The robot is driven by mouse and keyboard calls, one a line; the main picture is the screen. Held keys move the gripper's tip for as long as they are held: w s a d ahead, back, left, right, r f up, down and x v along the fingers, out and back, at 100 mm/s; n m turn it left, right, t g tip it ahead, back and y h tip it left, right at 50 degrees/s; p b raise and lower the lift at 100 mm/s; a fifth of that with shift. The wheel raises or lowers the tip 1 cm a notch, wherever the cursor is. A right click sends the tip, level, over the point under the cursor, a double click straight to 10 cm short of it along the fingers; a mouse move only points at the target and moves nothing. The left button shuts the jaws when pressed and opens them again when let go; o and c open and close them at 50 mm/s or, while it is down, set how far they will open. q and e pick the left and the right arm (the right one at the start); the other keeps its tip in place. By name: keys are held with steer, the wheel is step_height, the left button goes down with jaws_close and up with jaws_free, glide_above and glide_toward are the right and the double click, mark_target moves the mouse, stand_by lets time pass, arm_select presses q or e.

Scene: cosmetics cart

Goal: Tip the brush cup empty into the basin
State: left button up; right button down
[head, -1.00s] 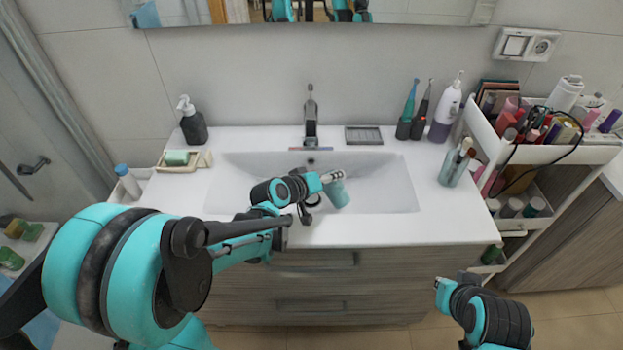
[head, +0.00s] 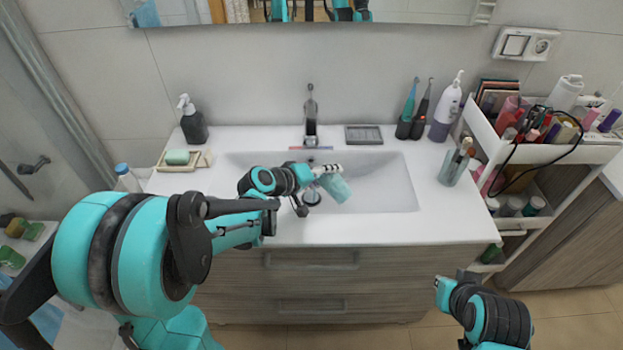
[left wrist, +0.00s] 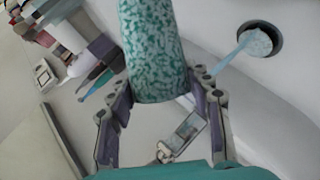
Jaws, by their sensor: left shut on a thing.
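My left gripper (head: 326,171) is shut on a teal-and-white speckled cup (head: 335,187) and holds it tilted over the white basin (head: 385,185). In the left wrist view the cup (left wrist: 152,50) sits between the two fingers of the gripper (left wrist: 162,86); its mouth is out of sight. A slim light-blue thing with a wider end (left wrist: 255,43), perhaps a brush, shows by the dark drain (left wrist: 270,36). My right gripper (head: 466,277) is low at the right, in front of the cabinet, away from the basin; its fingers are unclear.
The faucet (head: 311,115) stands behind the basin. A soap dispenser (head: 193,122) and soap dish (head: 182,160) are at left. Electric toothbrushes (head: 411,112), a pump bottle (head: 446,112) and a glass with brushes (head: 455,166) are at right, beside a full cart (head: 588,154).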

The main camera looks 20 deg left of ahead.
arm_select(q)
steer(key=shift+w+a+r+n+h, duration=0.1)
steer(key=shift+a+r+n+h, duration=0.15)
steer(key=shift+n+h, duration=0.45)
stand_by(1.2)
steer(key=shift+w+a+r+n+g+h+b, duration=0.1)
steer(key=shift+w+a+n+g+h+b, duration=0.25)
steer(key=shift+a+n+h+b, duration=0.4)
stand_by(0.6)
steer(key=shift+w+a+r+n+h+b, duration=0.15)
steer(key=shift+a+n+h+b, duration=0.35)
steer(key=shift+b, duration=0.25)
stand_by(0.7)
